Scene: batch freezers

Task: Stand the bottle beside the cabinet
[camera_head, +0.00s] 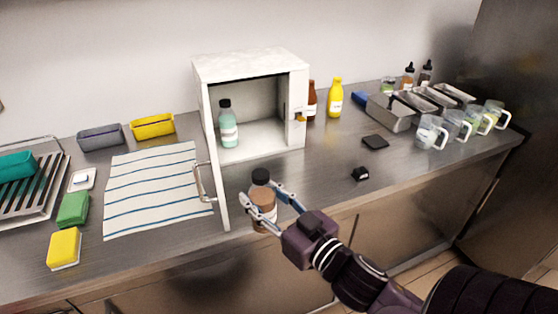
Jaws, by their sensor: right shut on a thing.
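A white cabinet (252,65) stands on the counter with its door (218,160) swung open toward the front. A teal bottle with a black cap (228,128) stands inside it. My right gripper (262,198) is shut on a brown bottle with a black cap and pale label (263,212). That bottle is upright in front of the cabinet, just right of the open door, near the counter's front edge. I cannot tell whether its base touches the counter. A red-brown bottle (311,104) and a yellow bottle (335,98) stand right of the cabinet. My left gripper is out of view.
A striped cloth (150,190), sponges (65,248), bins (153,126) and a dish rack (30,195) lie left. Metal trays (390,112) and glass mugs (431,131) stand right. Small black items (375,142) lie between.

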